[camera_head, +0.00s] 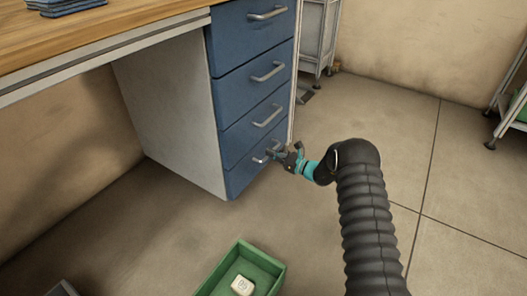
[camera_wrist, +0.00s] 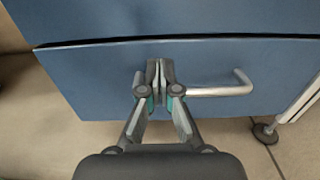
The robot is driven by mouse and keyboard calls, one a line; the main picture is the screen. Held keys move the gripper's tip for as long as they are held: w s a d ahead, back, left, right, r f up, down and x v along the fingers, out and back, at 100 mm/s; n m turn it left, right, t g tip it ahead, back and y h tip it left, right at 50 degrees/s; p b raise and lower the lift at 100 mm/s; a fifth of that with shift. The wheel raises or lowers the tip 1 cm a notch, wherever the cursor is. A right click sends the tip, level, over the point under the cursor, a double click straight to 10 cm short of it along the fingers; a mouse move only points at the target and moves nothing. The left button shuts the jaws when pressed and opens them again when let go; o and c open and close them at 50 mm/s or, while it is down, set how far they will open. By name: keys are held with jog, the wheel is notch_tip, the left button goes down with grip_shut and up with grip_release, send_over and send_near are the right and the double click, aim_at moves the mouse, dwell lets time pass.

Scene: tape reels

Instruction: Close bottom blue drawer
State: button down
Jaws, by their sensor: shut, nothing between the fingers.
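The bottom blue drawer (camera_head: 245,172) is the lowest of several stacked drawers under the workbench. Its front looks flush or nearly flush with the fronts above in the head view; a dark seam runs along its top edge in the wrist view. Its silver bar handle (camera_wrist: 225,90) shows to the right of my gripper (camera_wrist: 160,68), whose fingers cover the handle's left part. My gripper (camera_head: 279,157) is shut with its fingertips together, at the drawer front. Whether the fingertips touch the front cannot be told.
A green bin (camera_head: 215,275) with a white block (camera_head: 242,286) stands on the floor in front. A metal cart (camera_head: 318,40) is behind the drawer unit, and a shelf with green bins (camera_head: 520,104) is at the far right. The floor on the right is clear.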

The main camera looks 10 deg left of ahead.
jog(key=v, duration=0.9)
jog(key=shift+d+p, duration=0.25)
jog(key=shift+p, duration=0.1)
